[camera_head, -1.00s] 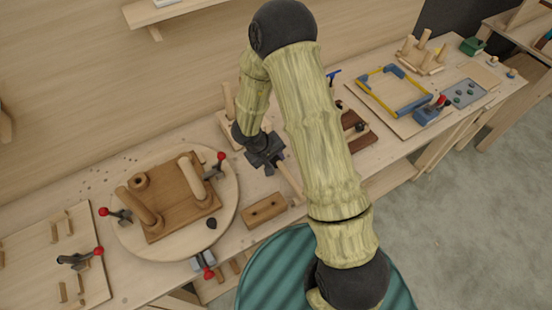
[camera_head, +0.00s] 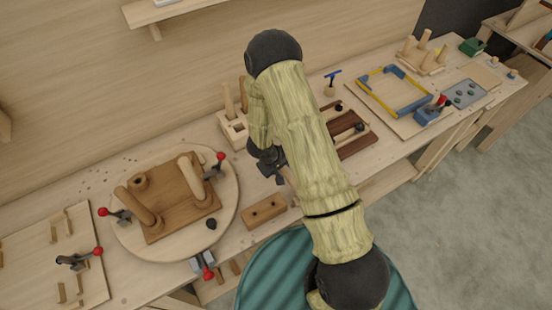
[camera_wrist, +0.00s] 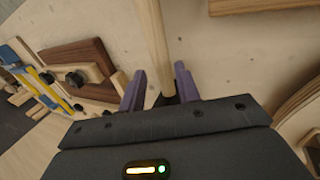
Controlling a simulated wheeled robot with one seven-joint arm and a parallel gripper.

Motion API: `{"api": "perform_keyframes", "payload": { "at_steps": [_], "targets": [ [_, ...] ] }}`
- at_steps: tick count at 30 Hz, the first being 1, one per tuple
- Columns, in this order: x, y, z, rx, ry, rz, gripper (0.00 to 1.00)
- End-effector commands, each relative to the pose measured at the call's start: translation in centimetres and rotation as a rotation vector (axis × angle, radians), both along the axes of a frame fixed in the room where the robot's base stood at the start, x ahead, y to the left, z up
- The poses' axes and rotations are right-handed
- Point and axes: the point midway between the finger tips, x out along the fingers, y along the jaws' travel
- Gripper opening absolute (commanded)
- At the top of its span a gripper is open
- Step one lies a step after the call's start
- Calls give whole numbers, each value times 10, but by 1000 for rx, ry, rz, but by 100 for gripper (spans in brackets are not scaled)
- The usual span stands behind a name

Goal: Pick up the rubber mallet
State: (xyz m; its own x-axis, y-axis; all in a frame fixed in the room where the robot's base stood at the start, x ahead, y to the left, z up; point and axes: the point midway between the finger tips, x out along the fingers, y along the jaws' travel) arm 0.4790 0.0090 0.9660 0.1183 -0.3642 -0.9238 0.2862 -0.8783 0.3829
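A pale round wooden handle (camera_wrist: 153,45), which looks like the rubber mallet's, runs from the top edge of the wrist view down to my gripper. My gripper (camera_wrist: 160,85) has its two purple fingers apart, one on each side of the handle's lower end. A gap shows between the left finger and the handle; the right finger is close to it, and I cannot tell whether they touch. No mallet head can be made out clearly. In the head view my gripper (camera_head: 272,170) is low over the bench, partly hidden behind my arm, which also covers most of the handle.
A wooden block with holes (camera_head: 264,211) lies in front of my gripper. A round board (camera_head: 229,215) with a clamped seat stands left. A tool block (camera_head: 234,128) is behind. A dark brown board (camera_head: 357,143) and a blue-and-yellow frame (camera_head: 395,89) lie right.

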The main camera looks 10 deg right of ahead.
Motion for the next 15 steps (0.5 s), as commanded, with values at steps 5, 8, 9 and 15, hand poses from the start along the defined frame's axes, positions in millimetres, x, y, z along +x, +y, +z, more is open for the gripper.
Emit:
{"api": "perform_keyframes", "payload": {
  "at_steps": [5,8,9,15],
  "targets": [
    [6,-3,-17,-1,2,0,33],
    [9,-7,-29,-1,2,-2,33],
    [10,-9,-33,-1,2,-3,33],
    [12,-14,-45,0,-1,-3,33]
  ]
}}
